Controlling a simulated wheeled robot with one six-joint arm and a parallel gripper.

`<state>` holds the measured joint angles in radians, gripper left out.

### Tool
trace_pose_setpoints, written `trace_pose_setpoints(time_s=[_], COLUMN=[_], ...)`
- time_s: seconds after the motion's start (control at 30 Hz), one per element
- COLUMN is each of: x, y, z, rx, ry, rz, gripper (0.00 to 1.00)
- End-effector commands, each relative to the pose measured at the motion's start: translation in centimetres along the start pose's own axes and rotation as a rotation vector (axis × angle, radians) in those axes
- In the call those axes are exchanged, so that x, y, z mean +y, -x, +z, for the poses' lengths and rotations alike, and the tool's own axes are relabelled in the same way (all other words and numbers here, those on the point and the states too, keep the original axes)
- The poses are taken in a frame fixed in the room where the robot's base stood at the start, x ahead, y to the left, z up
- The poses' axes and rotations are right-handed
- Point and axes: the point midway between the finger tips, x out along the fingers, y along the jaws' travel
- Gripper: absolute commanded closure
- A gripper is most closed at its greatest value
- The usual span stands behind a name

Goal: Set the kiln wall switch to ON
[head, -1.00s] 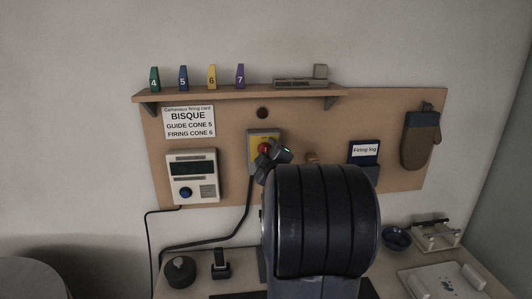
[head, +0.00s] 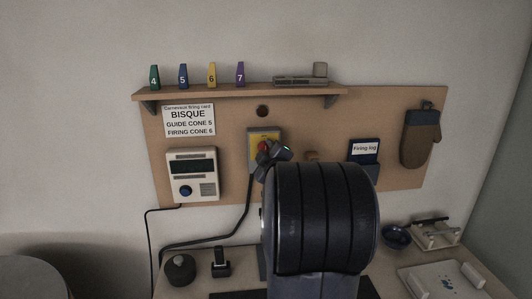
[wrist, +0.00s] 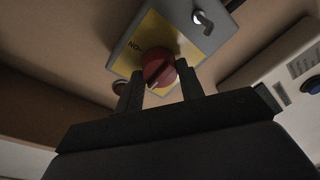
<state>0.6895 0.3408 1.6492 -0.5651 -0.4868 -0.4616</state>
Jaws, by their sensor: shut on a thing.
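The kiln wall switch is a red rotary knob on a yellow plate set in a grey box (head: 252,150) on the pegboard. In the wrist view the red knob (wrist: 158,70) sits between my two fingers, beside the yellow plate (wrist: 165,38). A label at the plate's edge appears turned round, and a pale mark shows on the knob's near face. My gripper (wrist: 158,88) is shut on the knob; it also shows in the head view (head: 268,152). My dark arm hides the area below the switch in the head view.
A controller (head: 193,174) with a blue button hangs left of the switch. A shelf (head: 240,92) with numbered cones is above. A firing log (head: 364,151) and a mitt (head: 421,137) hang to the right. A cable (head: 247,205) runs down from the switch box.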

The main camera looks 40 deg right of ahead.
Motion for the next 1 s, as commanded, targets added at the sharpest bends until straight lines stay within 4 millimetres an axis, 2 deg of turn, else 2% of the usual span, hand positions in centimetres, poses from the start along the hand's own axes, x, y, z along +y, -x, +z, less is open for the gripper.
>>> trace_pose_setpoints(time_s=[0.37,1.0], x=[-0.13,-0.18], y=[0.02,0.03], z=[0.13,0.24], rx=[0.01,0.049], ry=[-0.162,-0.754], rz=[0.015,0.071], gripper=[0.86,0.86])
